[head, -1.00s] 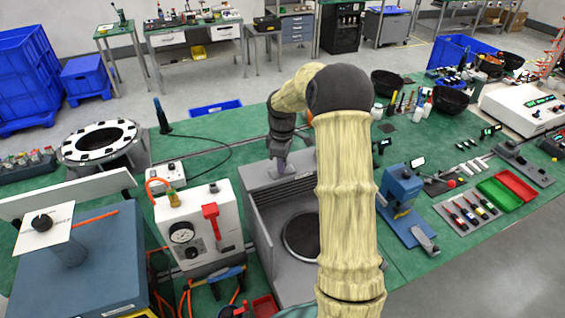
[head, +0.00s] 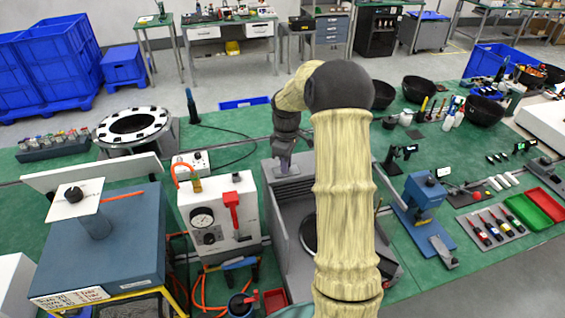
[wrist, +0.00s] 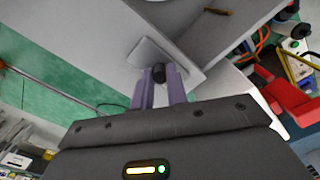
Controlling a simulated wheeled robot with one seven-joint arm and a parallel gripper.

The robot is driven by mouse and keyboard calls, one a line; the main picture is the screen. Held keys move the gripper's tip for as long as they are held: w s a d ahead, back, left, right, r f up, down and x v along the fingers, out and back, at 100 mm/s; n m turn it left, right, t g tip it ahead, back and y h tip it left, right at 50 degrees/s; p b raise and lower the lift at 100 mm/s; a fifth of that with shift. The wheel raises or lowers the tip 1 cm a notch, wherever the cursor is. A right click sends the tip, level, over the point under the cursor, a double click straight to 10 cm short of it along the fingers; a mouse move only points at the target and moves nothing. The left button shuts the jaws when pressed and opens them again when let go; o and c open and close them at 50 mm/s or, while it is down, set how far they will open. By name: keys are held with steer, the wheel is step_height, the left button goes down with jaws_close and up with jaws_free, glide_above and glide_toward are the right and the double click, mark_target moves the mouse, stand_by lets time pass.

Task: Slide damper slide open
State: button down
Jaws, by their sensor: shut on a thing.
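A grey box-shaped unit (head: 277,205) stands on the green bench, with dark slots and a round dark opening partly hidden behind my arm. On its top at the back lies the damper slide, a small flat grey plate (wrist: 146,54) with a black knob (wrist: 158,71). My gripper (wrist: 161,84) is shut on the knob, one purple finger on each side. In the head view my gripper (head: 284,167) points down at the back left of the unit's top, and the knob is hidden there.
A white gauge box (head: 218,212) with a red lever stands close on the left of the unit. A blue press (head: 424,200) stands to the right. A black-and-white ring fixture (head: 133,126) is at the back left.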

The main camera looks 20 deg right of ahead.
steer(key=shift+a, duration=0.2)
steer(key=shift+w, duration=0.1)
steer(key=c, duration=1.4)
jaws_free()
steer(key=shift+a, duration=0.15)
steer(key=shift+r, duration=0.2)
step_height(320, 180, up, 17)
steer(key=b, duration=0.3)
